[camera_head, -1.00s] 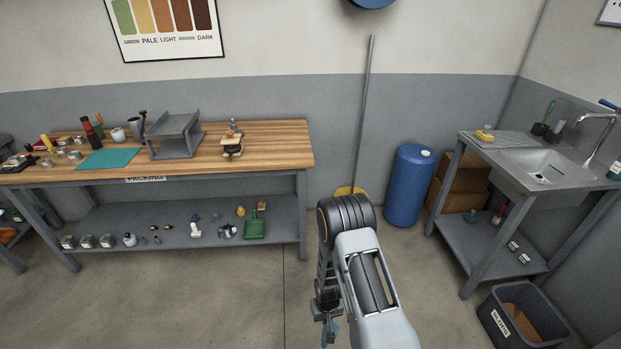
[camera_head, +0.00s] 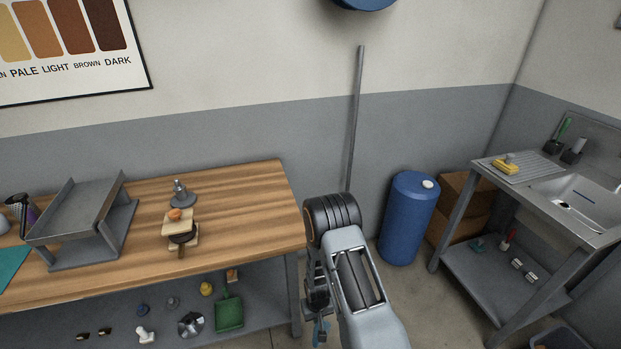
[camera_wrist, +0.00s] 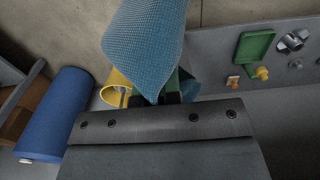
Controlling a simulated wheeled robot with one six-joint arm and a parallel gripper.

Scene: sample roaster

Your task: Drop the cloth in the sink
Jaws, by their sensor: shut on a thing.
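My gripper (camera_wrist: 171,98) is shut on the blue cloth (camera_wrist: 145,45), which hangs out from the fingertips in the wrist view. In the head view the cloth (camera_head: 321,330) shows only as a small blue patch below my gripper (camera_head: 318,312), low at the picture's bottom middle. The metal sink (camera_head: 580,198) is at the right, set in a steel stand, well apart from my gripper. Part of its basin is cut off by the picture's right edge.
A blue barrel (camera_head: 408,218) and cardboard boxes (camera_head: 459,205) stand between my arm and the sink stand. A yellow sponge (camera_head: 505,164) lies on the drainboard (camera_head: 527,168). The wooden bench (camera_head: 240,215) fills the left. A dark bin (camera_head: 560,338) sits below the sink.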

